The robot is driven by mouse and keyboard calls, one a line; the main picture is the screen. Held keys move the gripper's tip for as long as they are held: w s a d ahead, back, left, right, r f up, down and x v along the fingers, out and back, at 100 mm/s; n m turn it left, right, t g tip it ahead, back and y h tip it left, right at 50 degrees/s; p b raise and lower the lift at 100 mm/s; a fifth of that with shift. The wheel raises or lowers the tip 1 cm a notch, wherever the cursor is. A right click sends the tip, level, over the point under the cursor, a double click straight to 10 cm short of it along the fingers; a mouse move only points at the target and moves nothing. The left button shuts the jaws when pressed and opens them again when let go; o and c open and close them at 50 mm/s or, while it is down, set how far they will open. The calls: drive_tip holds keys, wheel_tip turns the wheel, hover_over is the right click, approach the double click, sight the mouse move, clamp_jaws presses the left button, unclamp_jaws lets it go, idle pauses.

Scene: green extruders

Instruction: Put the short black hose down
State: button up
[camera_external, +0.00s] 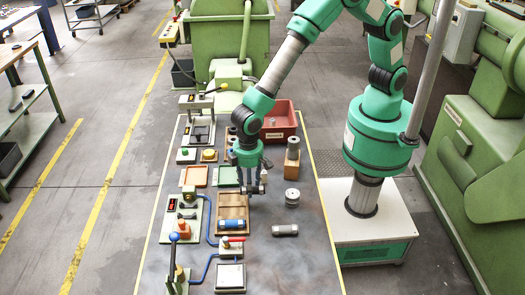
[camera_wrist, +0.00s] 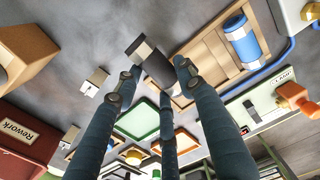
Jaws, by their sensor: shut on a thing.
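The short black hose (camera_wrist: 155,66) has a silver end and sits between the fingertips of my gripper (camera_wrist: 156,80) in the wrist view. My gripper is shut on it. In the outside view my gripper (camera_external: 251,182) points down over the right edge of the wooden tray (camera_external: 232,199), with the hose (camera_external: 254,189) at its fingertips. The hose lies roughly level. How high it is above the tray or table is hard to tell. The fingers hide part of it.
A blue cylinder (camera_external: 231,224) lies in the tray's front part. A red bin (camera_external: 281,117) is behind. Bare table lies at the front right.

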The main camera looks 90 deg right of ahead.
drive_tip(key=b, duration=0.1)
hover_over(229, 211)
drive_tip(key=shift+d+f, duration=0.1)
drive_tip(key=shift+f, duration=0.35)
drive_tip(key=shift+f+b, duration=0.6)
drive_tip(key=shift+f, duration=1.1)
drive_tip(key=shift+f, duration=0.15)
drive_tip(key=o, duration=1.2)
wheel_tip(229, 211, up, 12)
drive_tip(key=p, duration=0.2)
drive_tip(key=shift+p, duration=0.3)
